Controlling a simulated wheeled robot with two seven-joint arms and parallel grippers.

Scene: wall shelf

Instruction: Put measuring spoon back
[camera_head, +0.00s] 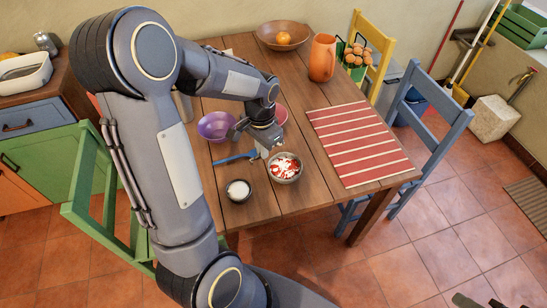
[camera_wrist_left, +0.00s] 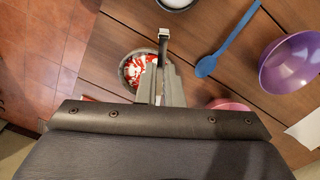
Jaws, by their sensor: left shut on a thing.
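My left gripper (camera_head: 264,150) is low over the table, just behind the bowl of red and white food (camera_head: 285,168). In the left wrist view my left gripper (camera_wrist_left: 161,82) is shut on a thin grey thing with a pale tip (camera_wrist_left: 163,34), which looks like the measuring spoon's handle. Its other end is hidden by the fingers. The bowl (camera_wrist_left: 131,68) is partly behind the fingers there; I cannot tell if the held thing touches it. A blue spoon (camera_head: 233,158) lies on the table to the left. Dark shapes at the head view's bottom right may be my right gripper.
A small dark bowl of white stuff (camera_head: 238,189) stands at the table's front. A purple bowl (camera_head: 215,126) and a pink bowl (camera_head: 281,115) are behind. A striped red mat (camera_head: 358,143), an orange jug (camera_head: 322,58) and a fruit bowl (camera_head: 284,36) are farther right and back. Chairs surround the table.

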